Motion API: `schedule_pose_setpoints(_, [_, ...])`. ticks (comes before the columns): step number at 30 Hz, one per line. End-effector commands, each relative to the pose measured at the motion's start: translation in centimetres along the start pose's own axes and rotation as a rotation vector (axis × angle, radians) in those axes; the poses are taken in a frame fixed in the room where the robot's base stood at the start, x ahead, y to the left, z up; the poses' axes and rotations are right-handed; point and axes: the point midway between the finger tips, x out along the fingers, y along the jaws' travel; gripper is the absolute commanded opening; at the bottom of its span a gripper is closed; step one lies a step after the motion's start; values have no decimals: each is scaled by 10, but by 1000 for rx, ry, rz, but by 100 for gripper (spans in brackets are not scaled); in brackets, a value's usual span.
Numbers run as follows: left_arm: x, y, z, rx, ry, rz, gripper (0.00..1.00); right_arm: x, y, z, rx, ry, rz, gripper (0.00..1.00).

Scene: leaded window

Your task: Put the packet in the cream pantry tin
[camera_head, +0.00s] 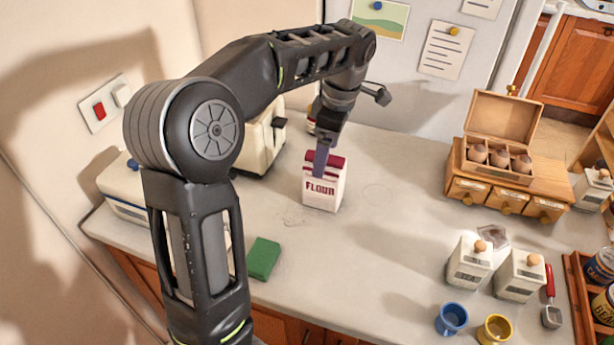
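A white packet with a dark red top and the word FLOUR (320,189) stands upright on the counter near the middle of the view. My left gripper (322,160) points down at the top of the packet, and a finger overlaps its upper edge. I cannot tell whether the fingers grip it, because only one finger shows clearly. Cream tins with wooden knobs stand at the right: one tin (468,264), a second beside it (518,276) and another at the far right (592,188). Their labels are too small to read. My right gripper is out of view.
A toaster (262,145) stands behind my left arm, and a green sponge (263,258) lies in front. A wooden drawer box (507,196) with an open lid stands at the back right. Blue (451,320) and yellow (495,330) cups stand at the front. The middle counter is clear.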

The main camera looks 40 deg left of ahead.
Motion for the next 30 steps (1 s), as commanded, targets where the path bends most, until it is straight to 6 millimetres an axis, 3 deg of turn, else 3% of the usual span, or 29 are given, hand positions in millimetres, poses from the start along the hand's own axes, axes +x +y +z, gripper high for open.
schedule_pose_setpoints(11, [0, -1, 4, 7, -15, -4, 82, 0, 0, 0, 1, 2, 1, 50])
schedule_pose_setpoints(20, [24, -2, 3, 6, -14, -6, 82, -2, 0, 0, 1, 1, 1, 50])
schedule_pose_setpoints(30, [27, -1, 4, 6, -14, -4, 82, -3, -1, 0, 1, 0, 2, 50])
